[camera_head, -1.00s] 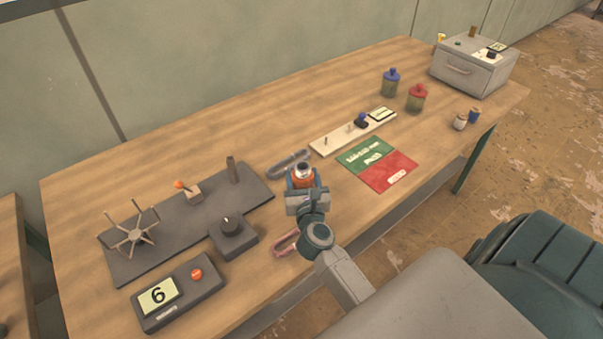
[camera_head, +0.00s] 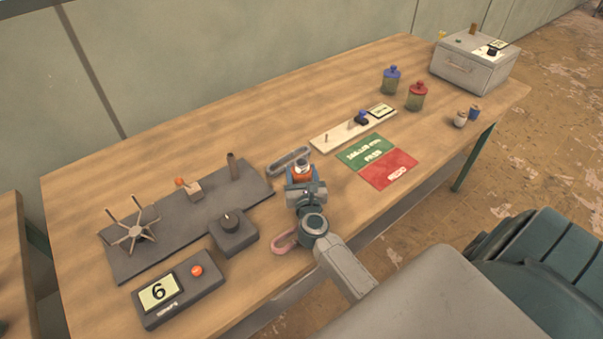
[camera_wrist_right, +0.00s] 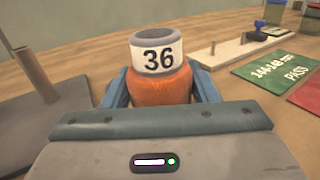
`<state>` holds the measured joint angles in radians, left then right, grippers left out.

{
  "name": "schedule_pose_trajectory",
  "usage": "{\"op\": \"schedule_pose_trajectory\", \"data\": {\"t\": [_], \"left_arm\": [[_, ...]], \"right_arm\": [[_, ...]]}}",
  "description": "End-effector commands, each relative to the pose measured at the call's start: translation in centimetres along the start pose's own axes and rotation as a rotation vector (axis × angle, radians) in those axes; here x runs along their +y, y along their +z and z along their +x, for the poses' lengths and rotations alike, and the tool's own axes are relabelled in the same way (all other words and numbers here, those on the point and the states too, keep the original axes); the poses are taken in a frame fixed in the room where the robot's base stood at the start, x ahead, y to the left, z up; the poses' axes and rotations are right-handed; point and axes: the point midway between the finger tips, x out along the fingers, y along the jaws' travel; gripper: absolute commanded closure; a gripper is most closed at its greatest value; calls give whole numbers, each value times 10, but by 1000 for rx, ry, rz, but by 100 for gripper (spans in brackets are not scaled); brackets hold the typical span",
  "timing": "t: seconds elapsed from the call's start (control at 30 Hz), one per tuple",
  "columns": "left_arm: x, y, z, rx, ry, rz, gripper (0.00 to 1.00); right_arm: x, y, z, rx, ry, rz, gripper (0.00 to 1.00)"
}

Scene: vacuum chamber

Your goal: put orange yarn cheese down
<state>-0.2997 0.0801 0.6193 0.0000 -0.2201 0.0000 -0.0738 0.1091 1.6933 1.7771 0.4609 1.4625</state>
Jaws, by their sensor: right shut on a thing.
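The orange yarn cheese (camera_head: 301,171) is an orange wound body on a grey core; its white label reads 36 in the right wrist view (camera_wrist_right: 160,87). My right gripper (camera_head: 302,180) is shut on it, with a blue finger on each side. The cheese is upright over the front middle of the wooden table, left of the green and red mat. Its lower part is hidden behind my gripper, so I cannot tell whether it touches the table. My left gripper is not in view.
Right are a green and red mat (camera_head: 388,168) and a white strip with pegs (camera_head: 335,136). Bare wood lies behind.

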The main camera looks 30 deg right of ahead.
Motion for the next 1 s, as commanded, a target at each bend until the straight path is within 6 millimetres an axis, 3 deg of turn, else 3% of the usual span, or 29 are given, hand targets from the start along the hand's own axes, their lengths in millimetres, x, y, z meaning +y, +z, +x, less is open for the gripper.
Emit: {"op": "schedule_pose_trajectory", "data": {"t": [0.03,0.1,0.13,0.5,1.0], "left_arm": [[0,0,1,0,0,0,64],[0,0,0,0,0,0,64],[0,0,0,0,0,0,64],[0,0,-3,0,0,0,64],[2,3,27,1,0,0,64]], "right_arm": [[0,-1,0,0,0,0,41],[0,-1,0,0,0,0,27],[0,-1,0,0,0,0,25],[0,3,-2,1,0,0,25],[0,-1,-100,2,-1,2,25]]}}
